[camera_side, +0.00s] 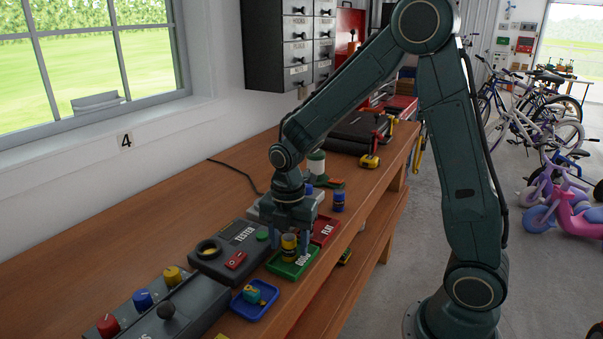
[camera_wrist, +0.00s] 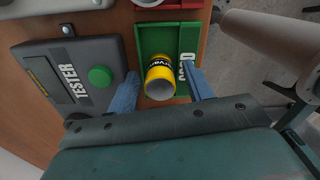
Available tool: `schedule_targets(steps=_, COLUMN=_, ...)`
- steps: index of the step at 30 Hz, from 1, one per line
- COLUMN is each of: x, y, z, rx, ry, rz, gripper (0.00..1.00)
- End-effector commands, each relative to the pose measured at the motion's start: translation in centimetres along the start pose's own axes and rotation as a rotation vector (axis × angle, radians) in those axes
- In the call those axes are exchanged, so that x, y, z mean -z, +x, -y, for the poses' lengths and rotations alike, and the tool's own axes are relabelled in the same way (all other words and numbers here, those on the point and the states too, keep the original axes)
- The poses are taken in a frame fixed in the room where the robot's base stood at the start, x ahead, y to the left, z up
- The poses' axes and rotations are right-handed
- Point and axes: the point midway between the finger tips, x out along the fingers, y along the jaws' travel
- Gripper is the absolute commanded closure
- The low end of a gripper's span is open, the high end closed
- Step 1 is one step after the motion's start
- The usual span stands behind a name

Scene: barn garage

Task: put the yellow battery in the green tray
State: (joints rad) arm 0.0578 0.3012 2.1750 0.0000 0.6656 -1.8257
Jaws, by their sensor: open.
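The yellow battery (camera_side: 289,247) has a dark band and stands in the green tray (camera_side: 305,263), which is marked GOOD. In the wrist view the yellow battery (camera_wrist: 160,78) shows its pale end and black lettering, inside the green tray (camera_wrist: 157,38). My gripper (camera_side: 290,245) is low over the tray with its fingers down around the battery. In the wrist view my gripper (camera_wrist: 160,90) has its two blue fingers apart, one on each side of the battery, with gaps visible between them and it.
The grey tester (camera_side: 228,250) with a green button sits left of the tray. A red tray (camera_side: 323,230) marked FLAT is just behind it. A blue tray (camera_side: 255,300) with a small object stands in front. A blue battery (camera_side: 338,201) stands further back near the bench edge.

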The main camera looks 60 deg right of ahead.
Motion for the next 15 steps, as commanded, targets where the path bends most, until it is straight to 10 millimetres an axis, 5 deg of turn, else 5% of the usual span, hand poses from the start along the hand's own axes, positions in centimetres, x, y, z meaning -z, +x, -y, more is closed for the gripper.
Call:
schedule_targets(steps=8, x=0.0, y=-0.8, z=-0.1, rx=-0.003, ry=0.0, rz=0.001, gripper=0.49)
schedule_targets(steps=15, x=0.0, y=-3.6, z=-0.1, rx=-0.005, ry=0.0, rz=0.001, gripper=0.49)
